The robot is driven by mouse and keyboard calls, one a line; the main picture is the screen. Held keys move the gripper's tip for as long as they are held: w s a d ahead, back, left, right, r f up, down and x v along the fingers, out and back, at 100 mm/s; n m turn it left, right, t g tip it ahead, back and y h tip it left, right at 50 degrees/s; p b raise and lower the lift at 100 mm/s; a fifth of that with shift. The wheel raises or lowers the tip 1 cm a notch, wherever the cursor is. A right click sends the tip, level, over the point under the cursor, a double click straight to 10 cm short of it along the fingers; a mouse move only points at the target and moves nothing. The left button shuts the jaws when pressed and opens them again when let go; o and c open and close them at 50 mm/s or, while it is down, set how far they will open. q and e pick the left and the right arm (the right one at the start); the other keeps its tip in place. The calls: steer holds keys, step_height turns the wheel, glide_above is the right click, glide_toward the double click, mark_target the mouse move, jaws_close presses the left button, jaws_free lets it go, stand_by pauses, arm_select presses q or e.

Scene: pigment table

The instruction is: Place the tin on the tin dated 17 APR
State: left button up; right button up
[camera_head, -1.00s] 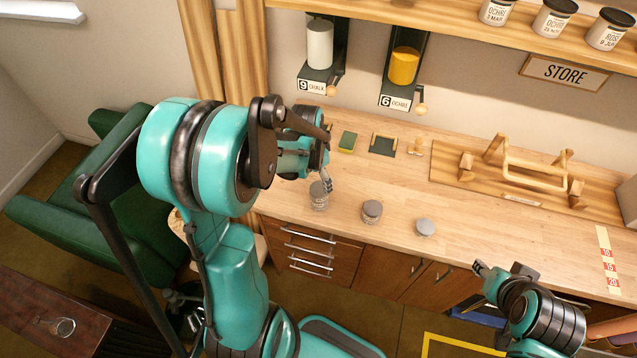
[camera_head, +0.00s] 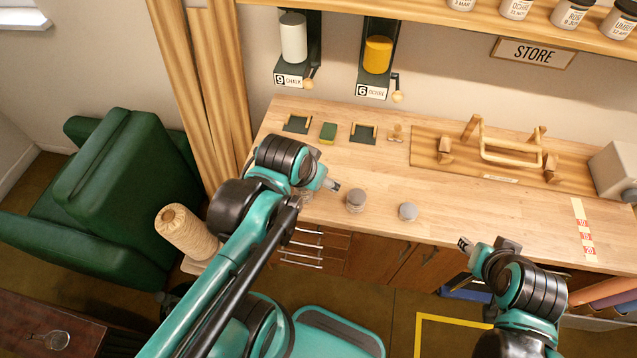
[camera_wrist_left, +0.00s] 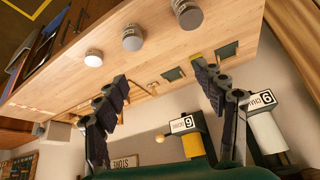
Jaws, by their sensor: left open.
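The left tin is partly hidden by my left gripper (camera_head: 333,185). The wrist view shows all three tins, at the top (camera_wrist_left: 188,15), beside it (camera_wrist_left: 132,38) and farther left (camera_wrist_left: 93,58). In that view my left gripper (camera_wrist_left: 162,90) has its fingers wide apart with nothing between them. My right gripper (camera_head: 465,244) is in front of the table edge, away from the tins.
A green-and-yellow sponge (camera_head: 328,132), dark pads and a wooden rack (camera_head: 500,150) lie farther back on the table. Chalk (camera_head: 293,38) and ochre (camera_head: 377,55) dispensers hang on the wall.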

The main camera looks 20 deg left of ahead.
arm_select(q)
steer(key=shift+s+d+r+n+t, duration=0.1)
steer(key=shift+s+d+n+t, duration=0.3)
steer(key=shift+s+d+t, duration=0.4)
steer(key=shift+s, duration=0.1)
